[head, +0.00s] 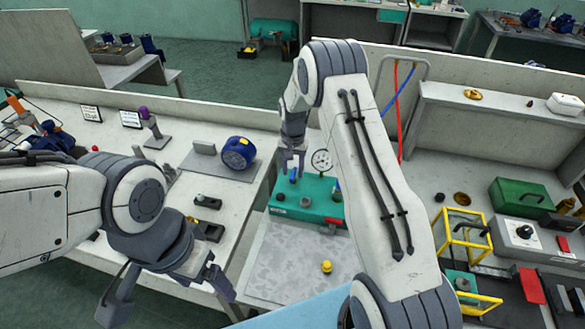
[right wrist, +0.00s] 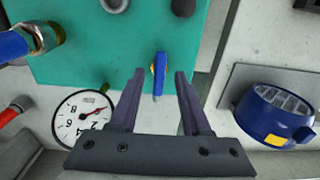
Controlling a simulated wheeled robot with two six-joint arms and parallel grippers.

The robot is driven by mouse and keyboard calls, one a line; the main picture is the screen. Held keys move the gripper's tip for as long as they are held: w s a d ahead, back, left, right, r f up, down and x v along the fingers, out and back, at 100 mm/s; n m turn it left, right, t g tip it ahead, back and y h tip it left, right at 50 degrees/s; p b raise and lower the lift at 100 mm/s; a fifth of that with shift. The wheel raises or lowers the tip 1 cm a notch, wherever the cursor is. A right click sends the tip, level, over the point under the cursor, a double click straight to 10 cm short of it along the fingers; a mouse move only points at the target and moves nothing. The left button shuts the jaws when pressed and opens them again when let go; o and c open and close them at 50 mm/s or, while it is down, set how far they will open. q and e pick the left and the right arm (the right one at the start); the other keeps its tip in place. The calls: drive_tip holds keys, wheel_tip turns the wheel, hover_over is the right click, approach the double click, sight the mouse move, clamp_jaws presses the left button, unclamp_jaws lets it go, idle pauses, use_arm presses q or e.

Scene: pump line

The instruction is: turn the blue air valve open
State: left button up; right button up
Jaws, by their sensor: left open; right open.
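The blue air valve (right wrist: 159,78) is a small blue lever with a yellow part, on the teal panel (right wrist: 95,50) in the right wrist view. In the head view the valve (head: 293,174) shows small on the teal box (head: 285,211), just below my right gripper. My right gripper (head: 292,168) is open and points down at it. In the right wrist view the lever lies between the two fingertips (right wrist: 160,74), with a gap on each side. I cannot tell whether the tips reach its depth. My left gripper (head: 168,300) is open and empty at the lower left, away from the box.
A pressure gauge (head: 321,160) and a blue hose fitting (head: 337,187) stand close to the valve. A blue motor (head: 238,152) sits on a plate to the left. A yellow knob (head: 326,267) lies in front. A red hose (head: 399,110) runs up behind my right arm.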

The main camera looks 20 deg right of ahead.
clamp_jaws()
drive_tip(key=shift+n, duration=0.3)
drive_tip(key=n+b, duration=0.1)
drive_tip(key=n, duration=0.7)
drive_tip(key=shift+b, duration=0.3)
drive_tip(key=n, duration=0.4)
drive_tip(key=shift+n, duration=0.3)
drive_tip(key=n, duration=0.4)
drive_tip(key=shift+w+n+b, duration=0.1)
drive_tip(key=shift+n+b, duration=0.2)
drive_tip(key=shift+b, duration=0.1)
drive_tip(key=shift+d+r, duration=0.1)
